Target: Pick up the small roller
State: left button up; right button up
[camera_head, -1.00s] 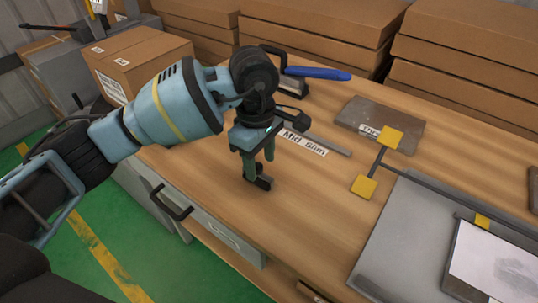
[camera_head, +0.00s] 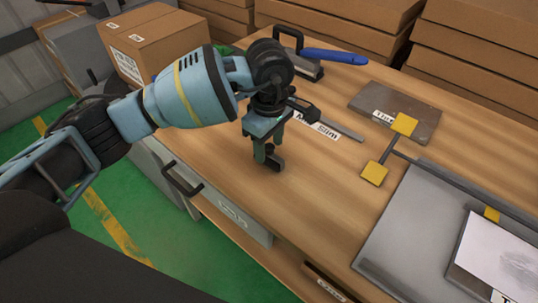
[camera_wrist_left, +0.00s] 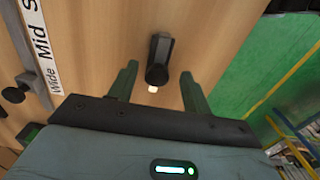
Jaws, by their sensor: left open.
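The small roller (camera_wrist_left: 159,58) is dark, with a small pale tip, and sits at the table's front left edge in the wrist view. In the head view a dark part of it (camera_head: 276,163) shows just under my left gripper (camera_head: 266,150), which hides the rest. In the wrist view my left gripper (camera_wrist_left: 157,83) is open, with its two green fingers on either side of the roller and a gap to each. I cannot tell its exact height above the table. My right gripper is not in view.
A label strip (camera_head: 316,125) and a larger blue-handled tool (camera_head: 335,57) lie behind the gripper. A grey slab (camera_head: 385,103), a yellow-ended bar (camera_head: 375,173) and a grey plate (camera_head: 415,225) are to the right. Cardboard boxes (camera_head: 150,45) stand behind. Bare wood lies right of the roller.

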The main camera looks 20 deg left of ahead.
aim_at(269, 145)
pick_arm(q)
notch_tip(269, 145, down, 4)
jog(key=shift+w+r, duration=0.15)
jog(key=shift+r, duration=0.05)
grip_shut()
jog(key=shift+r, duration=0.1)
jog(key=shift+r, duration=0.45)
notch_tip(269, 145, up, 2)
jog(key=shift+r, duration=0.15)
jog(key=s+d, duration=0.2)
jog(key=s, duration=0.2)
jog(key=s+d+r, duration=0.1)
jog(key=s+d, duration=0.2)
jog(key=s, duration=0.2)
jog(key=s+d+b, duration=0.1)
jog(key=s+d, duration=0.1)
jog(key=s, duration=0.3)
jog(key=shift+d+r, duration=0.3)
jog(key=shift+d, duration=0.1)
